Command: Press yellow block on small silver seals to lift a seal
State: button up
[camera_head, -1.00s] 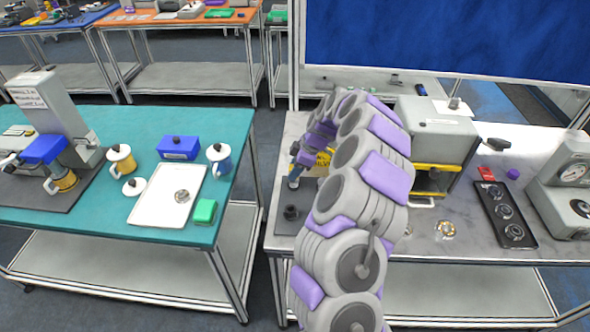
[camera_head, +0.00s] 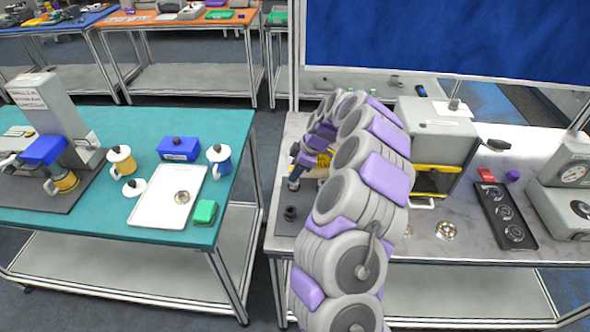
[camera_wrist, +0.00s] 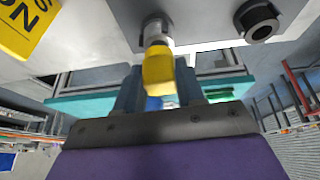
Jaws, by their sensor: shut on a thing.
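In the wrist view my gripper (camera_wrist: 158,88) is shut on the yellow block (camera_wrist: 159,68), held between its two fingers. The block's end is at a short silver cylindrical piece (camera_wrist: 156,30) on a grey plate (camera_wrist: 205,22); they look in contact, but the picture does not settle it. In the head view my arm hides most of the gripper and the block. A round silver-and-gold piece (camera_head: 446,230) lies on the right table, and a similar one (camera_head: 181,197) lies in the white tray (camera_head: 150,209).
A yellow sign (camera_wrist: 22,25) is close by. A grey machine with a yellow edge (camera_head: 432,135) and a black tray (camera_head: 491,214) of round parts stand to the right. The teal table (camera_head: 90,230) is left, across a gap.

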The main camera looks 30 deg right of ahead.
jog(key=shift+s+f+b, duration=0.1)
jog(key=shift+f+b, duration=0.6)
jog(key=shift+f, duration=0.15)
dwell(1.6)
jog(key=shift+r, duration=3.6)
